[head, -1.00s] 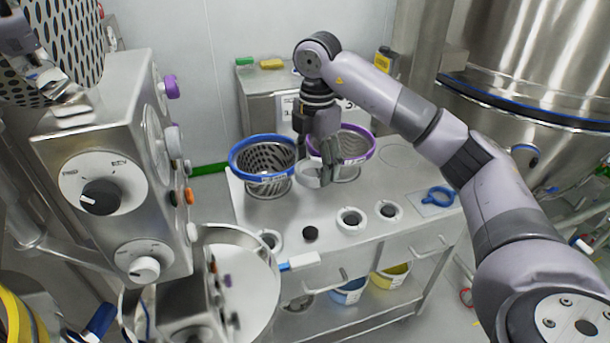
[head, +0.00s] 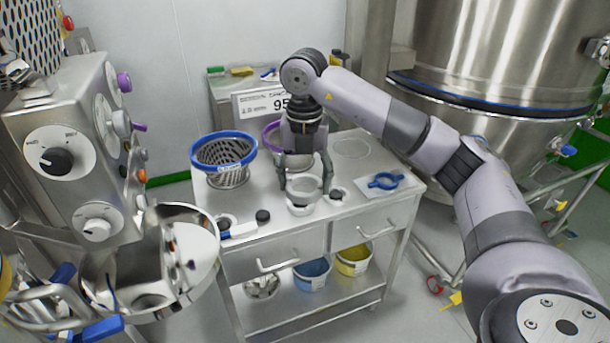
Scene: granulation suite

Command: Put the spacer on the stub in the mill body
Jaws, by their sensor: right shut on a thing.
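My right gripper (head: 304,193) points down over the trolley top, its two fingers either side of a pale grey ring (head: 305,186). I cannot tell for sure that this ring is the spacer. A white ring with a dark centre (head: 303,209) lies on the trolley directly below; contact between the two is unclear. The steel bowl (head: 196,232), which looks like the mill body, is open on the machine at the left. No stub can be made out in it. My left gripper is out of view.
A large steel vessel (head: 470,60) stands behind right.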

